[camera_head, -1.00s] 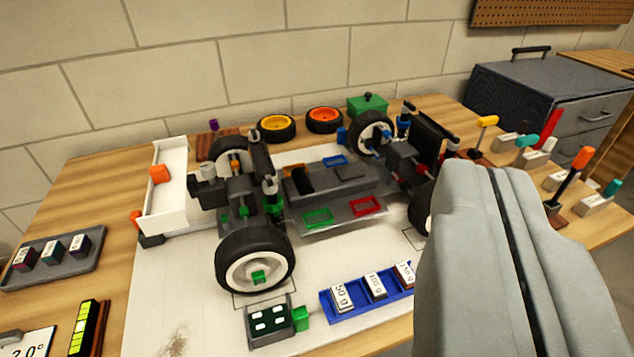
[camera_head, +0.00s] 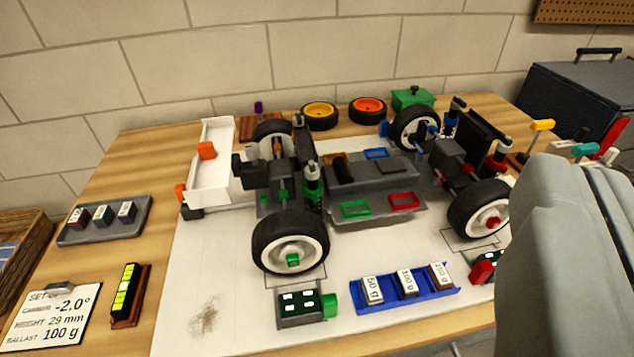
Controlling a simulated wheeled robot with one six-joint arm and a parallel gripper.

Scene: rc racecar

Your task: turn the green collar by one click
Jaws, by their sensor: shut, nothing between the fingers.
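The RC car chassis (camera_head: 375,200) stands on a white board on the workbench, with its wheels on. Green shows on the upright shock (camera_head: 312,175) behind the near left wheel (camera_head: 290,243); the green collar (camera_head: 314,197) seems to be there, but it is small and partly hidden by the wheel, so I cannot make out its notches. My gripper (camera_head: 585,165) fills the right side of the picture, large and grey. Its two fingers are together with nothing between them. It is well to the right of the green shock and apart from it.
A scale pad with a green knob (camera_head: 330,305) and a blue tray (camera_head: 366,303) of weights lie in front of the car. A setup card (camera_head: 55,318) and grey tray (camera_head: 75,237) are at left. Spare wheels (camera_head: 319,115) and a green box (camera_head: 412,97) stand behind. Tools stand at right.

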